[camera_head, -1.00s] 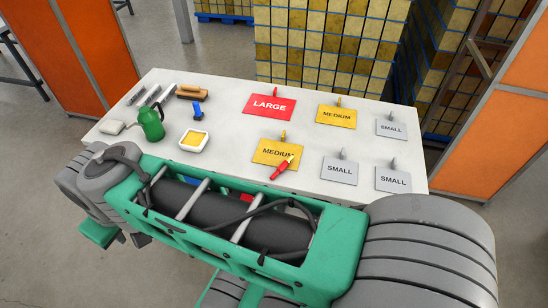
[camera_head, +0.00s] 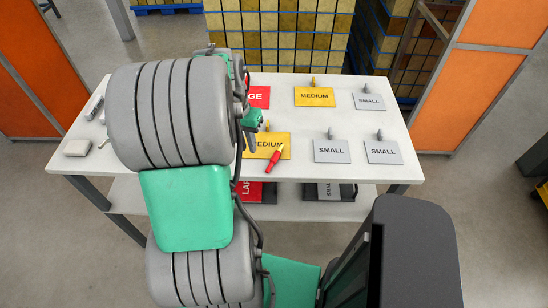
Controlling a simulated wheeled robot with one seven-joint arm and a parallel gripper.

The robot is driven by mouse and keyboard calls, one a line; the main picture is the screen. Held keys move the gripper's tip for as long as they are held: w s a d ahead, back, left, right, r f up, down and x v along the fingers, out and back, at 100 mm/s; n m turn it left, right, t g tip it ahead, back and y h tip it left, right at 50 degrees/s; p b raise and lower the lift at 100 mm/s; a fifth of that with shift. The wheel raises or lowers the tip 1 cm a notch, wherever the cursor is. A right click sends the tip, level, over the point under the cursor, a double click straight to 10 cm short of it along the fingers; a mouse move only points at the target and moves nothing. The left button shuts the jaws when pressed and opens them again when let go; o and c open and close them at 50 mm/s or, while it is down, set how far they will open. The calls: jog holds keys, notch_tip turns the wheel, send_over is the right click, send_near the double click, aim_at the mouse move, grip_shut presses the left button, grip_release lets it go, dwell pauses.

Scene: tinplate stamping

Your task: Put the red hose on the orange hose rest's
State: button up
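No plainly recognisable hose or orange hose rest shows in view. A small red tool-like thing (camera_head: 274,158) lies across the lower right part of the near yellow MEDIUM plate (camera_head: 282,142) on the white table (camera_head: 330,177); I cannot tell whether it is part of the red hose. My arm reaches up over the left part of the table. What seems to be the end of my gripper (camera_head: 250,142) shows just left of that plate, mostly hidden behind my arm. Its fingers cannot be made out clearly.
A red plate (camera_head: 259,97), another yellow MEDIUM plate (camera_head: 315,97) and grey SMALL plates (camera_head: 369,101) lie on the table. A lower shelf (camera_head: 300,209) carries more plates. Stacked tinplate blocks (camera_head: 280,40) and an orange panel (camera_head: 485,97) stand behind. My arm hides the table's left middle.

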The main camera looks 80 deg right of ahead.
jog(key=m, duration=0.2)
send_near(269, 166)
jog(key=shift+y, duration=0.3)
jog(key=f, duration=0.2)
jog(key=f+p, duration=0.1)
jog(key=f, duration=0.2)
jog(key=s+f+p, duration=0.1)
jog(key=f, duration=0.1)
jog(key=shift+f, duration=0.15)
jog(key=shift+d+f, duration=0.1)
jog(key=shift+f, duration=0.35)
jog(key=shift+c, duration=0.4)
grip_shut()
